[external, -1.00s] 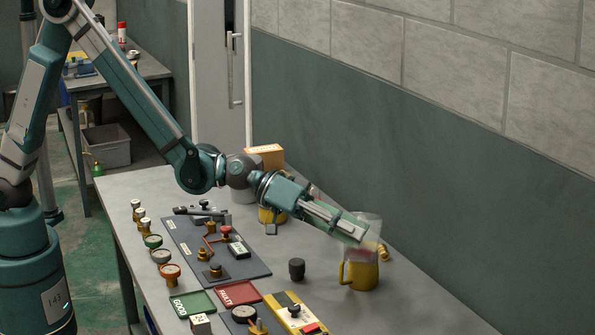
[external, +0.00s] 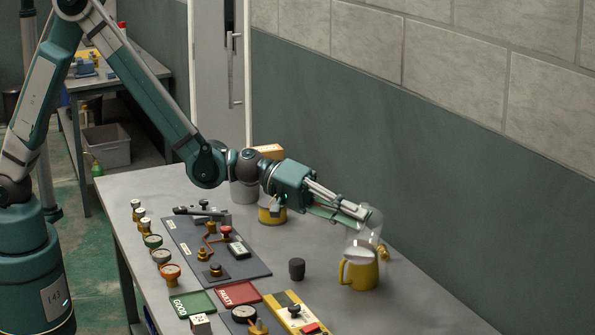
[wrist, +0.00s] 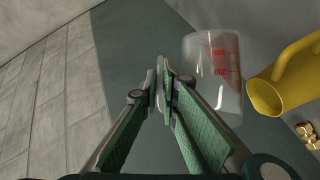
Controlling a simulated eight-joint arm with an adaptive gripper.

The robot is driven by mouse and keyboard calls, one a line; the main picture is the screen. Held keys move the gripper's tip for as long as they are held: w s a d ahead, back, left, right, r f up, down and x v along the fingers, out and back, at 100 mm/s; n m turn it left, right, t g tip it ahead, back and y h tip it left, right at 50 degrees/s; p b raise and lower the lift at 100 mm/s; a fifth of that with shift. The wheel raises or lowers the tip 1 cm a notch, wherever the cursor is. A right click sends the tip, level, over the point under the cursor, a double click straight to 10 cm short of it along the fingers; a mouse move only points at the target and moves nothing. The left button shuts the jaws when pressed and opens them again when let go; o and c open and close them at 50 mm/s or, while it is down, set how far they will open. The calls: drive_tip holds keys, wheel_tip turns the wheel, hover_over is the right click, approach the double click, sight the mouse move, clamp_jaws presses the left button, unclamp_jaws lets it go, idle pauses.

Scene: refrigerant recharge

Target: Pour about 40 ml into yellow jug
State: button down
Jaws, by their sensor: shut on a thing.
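The yellow jug (external: 361,274) stands upright on the bench, its handle to the left; it also shows in the wrist view (wrist: 290,82). My gripper (external: 366,214) is above the jug. The clear beaker (external: 372,236) hangs from my fingers, directly over the jug's mouth. In the wrist view my gripper (wrist: 163,82) has its fingers close together at the beaker's side, and the beaker (wrist: 213,72) shows red volume marks. The contact point, liquid level and any stream are too unclear to tell.
A black knob-like cylinder (external: 297,269) stands left of the jug. Brass fittings (external: 384,252) lie behind it. A yellow pot (external: 270,214) stands under my wrist.

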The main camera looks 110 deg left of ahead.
drive_tip(key=shift+s+a+n, duration=0.1)
drive_tip(key=shift+a+n, duration=0.5)
drive_tip(key=shift+a, duration=0.1)
drive_tip(key=shift+a+r+t, duration=0.1)
drive_tip(key=shift+t, duration=0.2)
drive_tip(key=shift+d, duration=0.3)
drive_tip(key=shift+d+r+n, duration=0.1)
drive_tip(key=shift+d+n, duration=0.2)
drive_tip(key=shift+d, duration=0.55)
drive_tip(key=shift+h, duration=0.3)
drive_tip(key=shift+a+r+n+b, duration=0.1)
drive_tip(key=shift+r+n+b, duration=0.2)
drive_tip(key=shift+b, duration=0.1)
idle(0.7)
